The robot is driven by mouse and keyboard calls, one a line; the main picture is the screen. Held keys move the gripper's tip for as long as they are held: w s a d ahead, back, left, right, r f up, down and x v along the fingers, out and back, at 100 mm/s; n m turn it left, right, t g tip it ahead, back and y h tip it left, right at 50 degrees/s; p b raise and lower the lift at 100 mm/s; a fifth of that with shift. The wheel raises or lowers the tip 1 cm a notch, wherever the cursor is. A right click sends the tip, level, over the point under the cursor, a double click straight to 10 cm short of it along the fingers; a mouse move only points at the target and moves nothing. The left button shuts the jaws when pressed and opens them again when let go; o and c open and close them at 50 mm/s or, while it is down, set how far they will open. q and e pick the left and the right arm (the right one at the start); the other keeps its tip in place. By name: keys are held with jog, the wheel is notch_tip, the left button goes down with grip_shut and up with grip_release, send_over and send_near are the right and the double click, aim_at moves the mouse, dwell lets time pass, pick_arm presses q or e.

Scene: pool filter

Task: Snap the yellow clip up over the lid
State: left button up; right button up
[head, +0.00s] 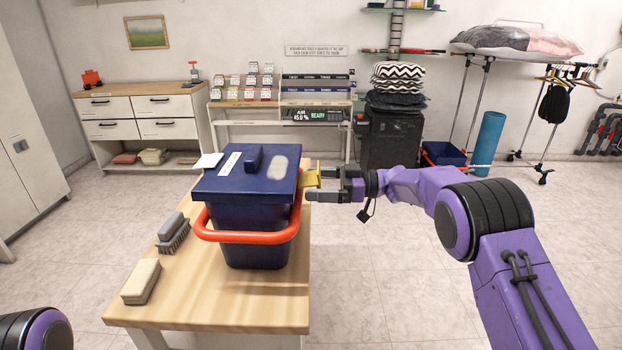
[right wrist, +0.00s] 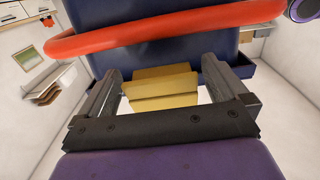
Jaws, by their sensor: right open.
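A dark blue filter box (head: 248,235) stands on the wooden table, its blue lid (head: 225,185) on top with a label and a raised handle. An orange-red carry handle (head: 245,238) hangs across the box front. The yellow clip (head: 311,178) juts out from the right side of the box near the lid edge. My right gripper (head: 325,185) is right beside the clip. In the right wrist view the clip (right wrist: 162,88) lies between the two spread fingers of this gripper (right wrist: 165,85); contact is unclear. My left gripper is out of view.
A scrubbing brush (head: 173,232) and a beige block (head: 141,281) lie on the table (head: 210,312) left of the box. A white card (head: 208,161) lies behind it. The floor (head: 380,265) right of the table is clear apart from my arm above it.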

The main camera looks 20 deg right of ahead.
aim_at(305, 178)
jog(key=shift+x, duration=0.85)
jog(key=c, duration=0.9)
jog(key=shift+o, duration=0.2)
jog(key=shift+r+p, duration=0.2)
jog(key=shift+p, duration=0.5)
notch_tip(305, 178, up, 3)
jog(key=g+h+p, duration=0.1)
jog(key=h+p, duration=0.4)
jog(key=p, duration=0.4)
jog(key=g+h+p, duration=0.2)
jog(key=h+p, duration=0.3)
jog(key=p, duration=0.5)
jog(key=shift+w+a+h+p, duration=0.1)
jog(key=shift+a+h+p, duration=0.05)
jog(key=shift+h+p, duration=0.2)
jog(key=shift+w+a+g+h+p, duration=0.1)
jog(key=shift+a+g+h+p, duration=0.15)
jog(key=shift+g+h+p, duration=0.8)
jog(key=shift+t+h, duration=0.25)
jog(key=shift+h, duration=0.45)
